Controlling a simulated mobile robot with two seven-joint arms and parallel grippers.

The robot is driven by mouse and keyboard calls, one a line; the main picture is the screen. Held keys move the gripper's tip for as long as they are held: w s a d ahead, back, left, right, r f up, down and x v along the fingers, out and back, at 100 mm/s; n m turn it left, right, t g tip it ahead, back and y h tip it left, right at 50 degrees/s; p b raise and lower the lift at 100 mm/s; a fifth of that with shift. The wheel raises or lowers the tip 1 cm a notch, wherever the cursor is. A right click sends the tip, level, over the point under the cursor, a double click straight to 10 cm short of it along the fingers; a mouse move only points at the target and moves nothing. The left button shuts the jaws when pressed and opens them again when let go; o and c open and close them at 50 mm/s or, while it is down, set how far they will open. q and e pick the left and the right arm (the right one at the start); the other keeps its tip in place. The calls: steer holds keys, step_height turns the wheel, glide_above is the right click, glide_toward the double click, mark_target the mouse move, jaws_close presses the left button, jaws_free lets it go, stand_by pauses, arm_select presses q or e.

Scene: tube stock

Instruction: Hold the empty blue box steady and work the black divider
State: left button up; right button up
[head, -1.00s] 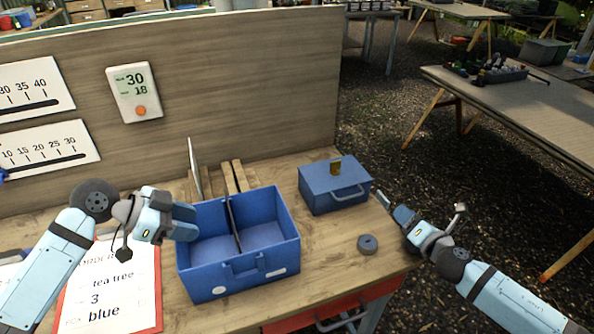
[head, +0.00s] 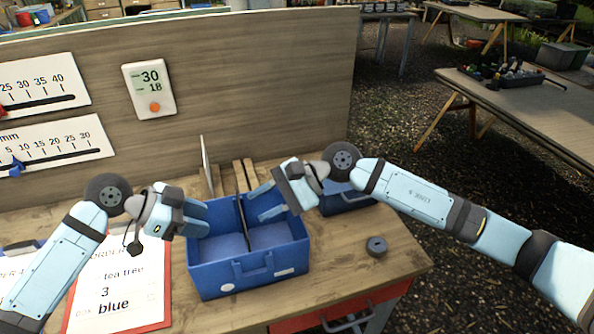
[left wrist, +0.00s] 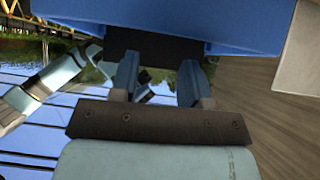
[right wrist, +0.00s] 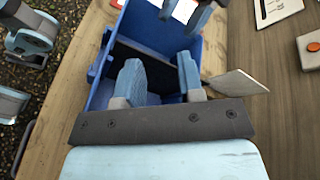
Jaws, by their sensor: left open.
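The open blue box (head: 240,276) stands on the bench with nothing visible inside but the black divider (head: 242,222). The divider stands across the inside, splitting it into a left and a right part; it also shows in the right wrist view (right wrist: 150,62). My left gripper (head: 203,218) is open at the box's left wall; in the left wrist view its fingers (left wrist: 157,75) are apart just below the blue box. I cannot tell whether they touch it. My right gripper (head: 264,202) is open over the right part, fingers apart (right wrist: 160,75), near the divider but not closed on it.
A second blue box (head: 345,202), partly hidden by my right arm, stands behind to the right. A grey ring (head: 376,247) lies on the bench. An order sheet (head: 125,295) reads tea tree, 3, blue. A pale plate (head: 206,165) and wooden strips stand behind the box.

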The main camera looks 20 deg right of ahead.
steer(key=n+g+h, duration=0.1)
steer(key=n+h, duration=0.1)
step_height(320, 180, up, 3)
steer(key=n+t+h, duration=0.1)
steer(key=n+h, duration=0.7)
steer(key=h, duration=0.4)
glide_above(297, 219)
steer(key=f, duration=1.3)
steer(key=shift+w+d+f, duration=0.1)
steer(key=shift+w+f, duration=0.2)
steer(key=shift+w, duration=0.1)
